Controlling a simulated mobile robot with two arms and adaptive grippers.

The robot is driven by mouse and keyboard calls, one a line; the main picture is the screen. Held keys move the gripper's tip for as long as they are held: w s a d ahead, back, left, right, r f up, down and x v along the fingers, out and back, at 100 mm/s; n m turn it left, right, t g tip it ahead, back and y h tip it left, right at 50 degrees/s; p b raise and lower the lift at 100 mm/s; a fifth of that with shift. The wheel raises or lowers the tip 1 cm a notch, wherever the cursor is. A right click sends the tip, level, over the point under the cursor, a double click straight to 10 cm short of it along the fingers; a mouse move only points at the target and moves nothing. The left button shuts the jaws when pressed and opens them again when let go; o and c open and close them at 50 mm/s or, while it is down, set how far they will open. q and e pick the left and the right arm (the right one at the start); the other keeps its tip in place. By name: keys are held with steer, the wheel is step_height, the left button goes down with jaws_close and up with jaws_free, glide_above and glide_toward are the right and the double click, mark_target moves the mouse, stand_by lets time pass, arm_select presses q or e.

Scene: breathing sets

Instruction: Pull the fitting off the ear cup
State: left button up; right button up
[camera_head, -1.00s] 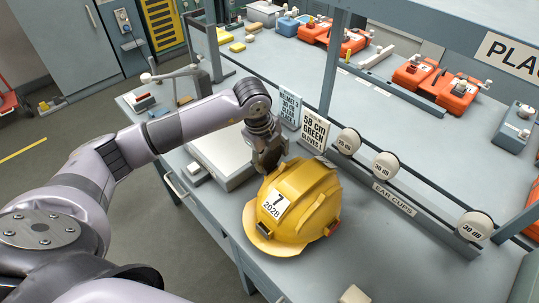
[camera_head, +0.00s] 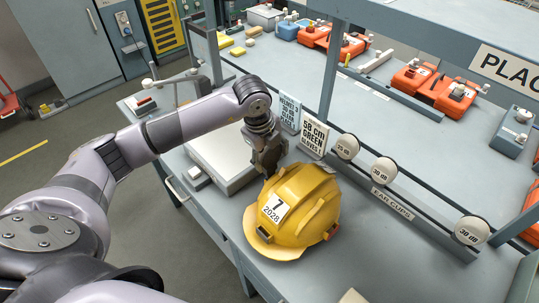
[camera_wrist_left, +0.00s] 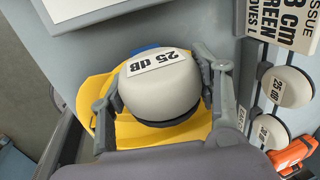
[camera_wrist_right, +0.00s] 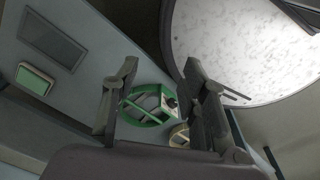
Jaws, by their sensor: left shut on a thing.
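My left gripper (camera_head: 268,168) is at the back-left side of the yellow helmet (camera_head: 300,205), which carries a white label "7 2028". In the left wrist view its fingers are shut on a white ear cup (camera_wrist_left: 160,95) marked "25 dB", one finger on each side. The helmet's yellow shell (camera_wrist_left: 92,88) shows behind the cup. A small blue part (camera_wrist_left: 145,48) peeks out at the cup's edge; I cannot tell whether it is the fitting. The cup is hidden in the head view. My right gripper (camera_wrist_right: 155,95) is open and empty.
A rail labelled "EAR CUPS" (camera_head: 393,203) holds three white cups to the right. Sign cards (camera_head: 313,138) stand behind the gripper. A grey flat plate (camera_head: 220,158) lies to its left. Orange cases (camera_head: 440,88) sit on the back bench.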

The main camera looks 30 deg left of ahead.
arm_select(q)
steer(key=shift+w+p+v, duration=0.15)
steer(key=shift+p+v, duration=0.25)
steer(key=shift+v, duration=0.35)
steer(key=shift+w+p+v, duration=0.15)
steer(key=shift+p+v, duration=0.25)
steer(key=shift+v, duration=0.3)
steer(key=shift+w+d+p+v, duration=0.15)
steer(key=shift+p+v, duration=0.2)
steer(key=shift+v, duration=0.3)
steer(key=shift+w+p+v, duration=0.1)
steer(key=shift+p+v, duration=0.3)
steer(key=shift+v, duration=0.25)
steer(key=shift+w+d+p+v, duration=0.15)
steer(key=shift+p+v, duration=0.2)
steer(key=shift+v, duration=0.3)
